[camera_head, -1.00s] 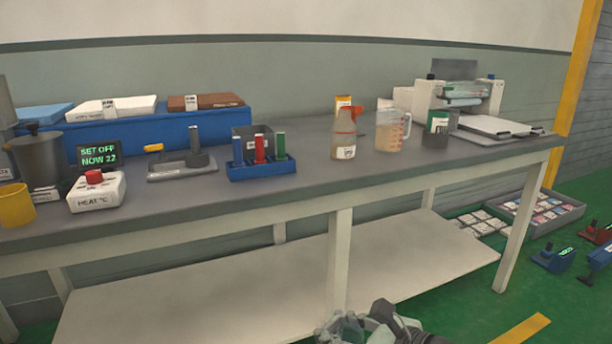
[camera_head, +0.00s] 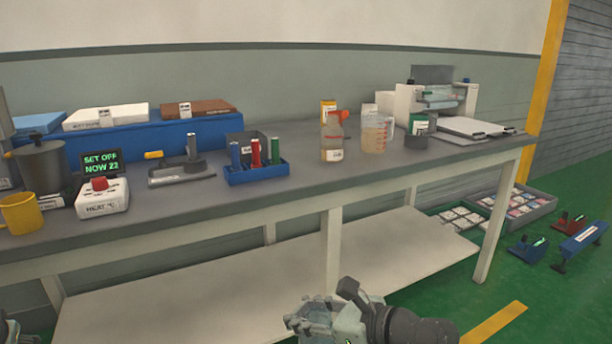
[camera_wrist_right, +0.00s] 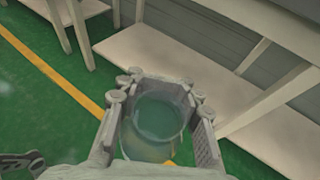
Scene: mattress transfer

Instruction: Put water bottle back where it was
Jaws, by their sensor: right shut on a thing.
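My right gripper (camera_head: 308,318) is low in front of the bench in the head view. In the right wrist view its two fingers (camera_wrist_right: 160,95) close around a clear, greenish, round container (camera_wrist_right: 158,128), which looks like the water bottle seen along its length. It is held over the floor, clear of the bench; the bottle cannot be made out apart from the gripper in the head view. A bit of what looks like my left gripper (camera_head: 8,328) shows at the lower left corner, too cut off to judge.
The grey bench top (camera_head: 300,182) holds a spray bottle (camera_head: 332,142), a measuring jug (camera_head: 376,138), a blue rack (camera_head: 257,173), a heater box (camera_head: 102,199) and a yellow mug (camera_head: 20,212). A lower shelf (camera_head: 200,305) is empty. Trays (camera_head: 530,208) lie on the green floor at right.

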